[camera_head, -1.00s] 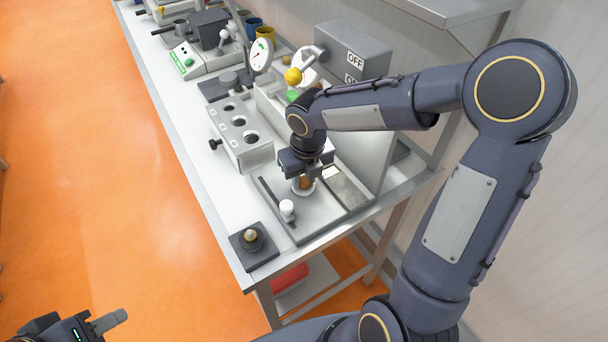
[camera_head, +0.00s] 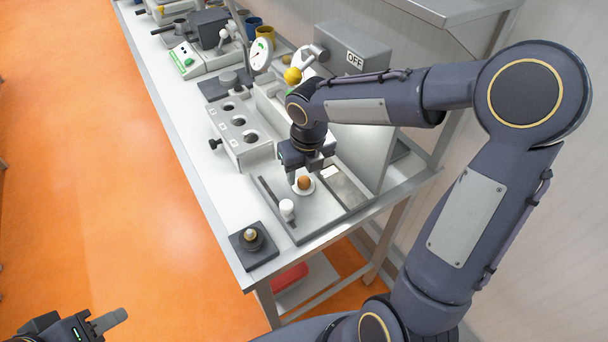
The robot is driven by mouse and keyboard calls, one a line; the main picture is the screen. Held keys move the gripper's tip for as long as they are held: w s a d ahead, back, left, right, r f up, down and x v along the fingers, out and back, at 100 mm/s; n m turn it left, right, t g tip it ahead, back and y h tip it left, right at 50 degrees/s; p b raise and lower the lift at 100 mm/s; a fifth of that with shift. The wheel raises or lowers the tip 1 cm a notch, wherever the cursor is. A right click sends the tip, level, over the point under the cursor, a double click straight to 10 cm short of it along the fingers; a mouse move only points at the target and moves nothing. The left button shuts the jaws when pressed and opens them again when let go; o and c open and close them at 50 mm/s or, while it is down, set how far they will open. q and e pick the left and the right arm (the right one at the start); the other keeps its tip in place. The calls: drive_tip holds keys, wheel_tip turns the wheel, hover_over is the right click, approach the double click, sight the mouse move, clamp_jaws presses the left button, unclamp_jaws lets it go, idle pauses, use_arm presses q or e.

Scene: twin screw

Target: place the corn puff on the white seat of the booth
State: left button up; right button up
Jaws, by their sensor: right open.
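The corn puff (camera_head: 304,183), a small orange-brown ball, sits on the round white seat (camera_head: 308,190) of the booth, a grey base plate (camera_head: 321,210) near the bench's front end. My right gripper (camera_head: 305,171) is open just above and behind the corn puff, and the puff's front shows clear of its fingers. Whether a finger still touches the puff is hard to tell. My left gripper (camera_head: 108,321) is at the bottom left, over the floor and away from the bench; only part of it shows.
A white-capped lever (camera_head: 287,208) stands left of the seat. A block with several round holes (camera_head: 241,135) is behind it. A dark square pad with a brass knob (camera_head: 252,239) sits at the front corner. A gauge (camera_head: 261,55) and an OFF box (camera_head: 352,50) stand farther back.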

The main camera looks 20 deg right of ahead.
sight(305, 182)
drive_tip(key=r, duration=0.5)
drive_tip(key=shift+s+r, duration=0.15)
drive_tip(key=shift+s, duration=0.2)
